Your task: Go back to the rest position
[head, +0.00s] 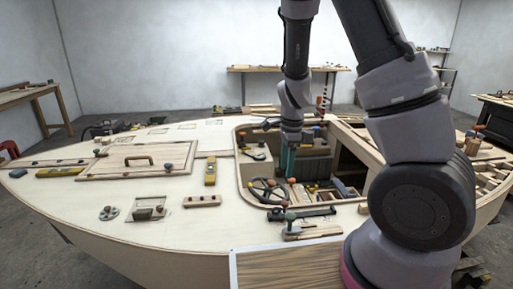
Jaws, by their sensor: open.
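My gripper (288,166) hangs pointing down over the open cockpit of the plywood hull (130,215). It is small and partly dark against the cockpit's far side, and I see nothing clearly held in it. My arm reaches from the right foreground up out of the picture and back down to the cockpit. A dark steering wheel (267,191) sits in the cockpit below and left of the gripper.
A hatch panel with a handle (138,161) lies on the left deck, near a yellow level (210,171). Knobbed levers and small parts line the cockpit edge. A wooden panel (285,270) is at the front. Workbenches (290,70) stand along the walls.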

